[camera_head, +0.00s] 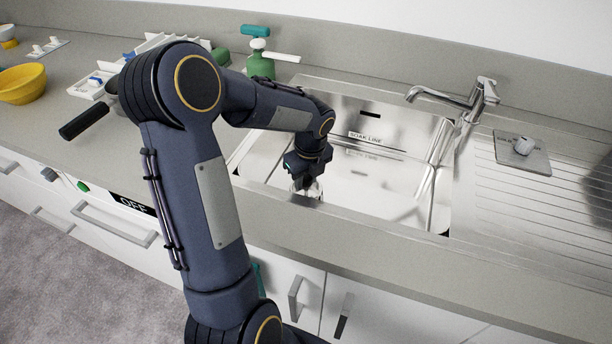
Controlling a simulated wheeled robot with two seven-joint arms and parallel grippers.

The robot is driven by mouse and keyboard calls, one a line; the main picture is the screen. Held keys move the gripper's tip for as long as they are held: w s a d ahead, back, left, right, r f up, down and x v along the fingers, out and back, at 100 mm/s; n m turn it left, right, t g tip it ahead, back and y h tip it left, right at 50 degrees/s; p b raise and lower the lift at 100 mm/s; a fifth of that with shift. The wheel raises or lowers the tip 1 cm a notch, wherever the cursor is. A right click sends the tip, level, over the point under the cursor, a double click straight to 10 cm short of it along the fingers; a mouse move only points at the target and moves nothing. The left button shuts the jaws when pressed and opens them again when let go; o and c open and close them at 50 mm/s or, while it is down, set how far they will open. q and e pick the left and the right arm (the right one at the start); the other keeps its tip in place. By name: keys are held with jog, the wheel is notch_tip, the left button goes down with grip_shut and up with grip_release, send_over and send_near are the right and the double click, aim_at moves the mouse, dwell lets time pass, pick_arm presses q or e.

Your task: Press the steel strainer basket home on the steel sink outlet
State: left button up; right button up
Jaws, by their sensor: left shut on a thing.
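My left gripper (304,184) reaches down into the steel sink (395,190), near its front left corner. It is shut on a small shiny steel piece, which looks like the strainer basket (314,189). Most of that piece is hidden by the gripper and the sink's front rim. The sink outlet cannot be made out, so I cannot tell whether the basket touches it. My right gripper is not in view.
A steel tap (465,101) stands behind the sink. A ribbed drainer with a small plate (522,152) lies to the right. A green bottle (261,66) stands at the back left. A dark-handled pan (84,121) and a yellow bowl (22,83) are farther left.

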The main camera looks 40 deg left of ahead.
pick_arm(q)
jog(key=shift+f, duration=0.15)
jog(key=o, duration=0.9)
jog(key=shift+f, duration=0.1)
jog(key=r, duration=0.5)
jog(key=d+r+p, duration=0.1)
jog(key=r, duration=0.1)
jog(key=shift+s+r, duration=0.15)
jog(key=shift+r, duration=0.25)
